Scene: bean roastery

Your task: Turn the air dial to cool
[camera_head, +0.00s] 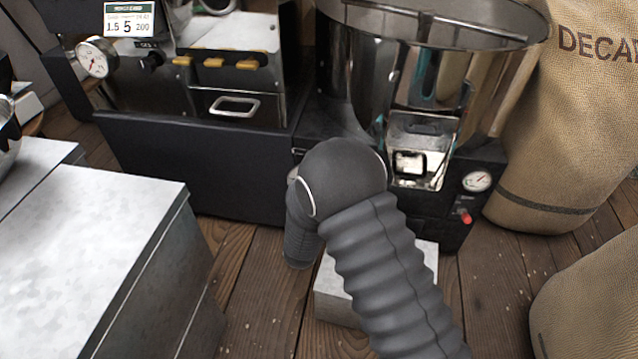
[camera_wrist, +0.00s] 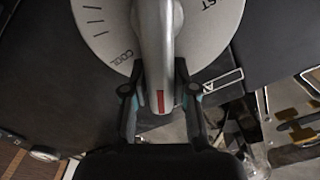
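The air dial (camera_wrist: 99,22) fills the top of the wrist view. It has a round silver face with tick marks, the word COOL at lower left and letters ending in "ST" at upper right. Its grey lever handle (camera_wrist: 156,40) stands across the face, with a red mark at its lower end, to the right of COOL in the picture. My gripper (camera_wrist: 160,65) has one finger on each side of the handle, and the fingertips appear to press on it. In the head view my arm hides my gripper, and the dial cannot be seen.
The roaster drum (camera_head: 345,65) stands behind my arm, with a gauge (camera_head: 477,181) and red knob (camera_head: 466,216) at its right. A DECAF sack (camera_head: 565,130) is at the right. A metal-topped cabinet (camera_head: 75,260) stands at the left. Some wooden floor (camera_head: 255,280) is clear.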

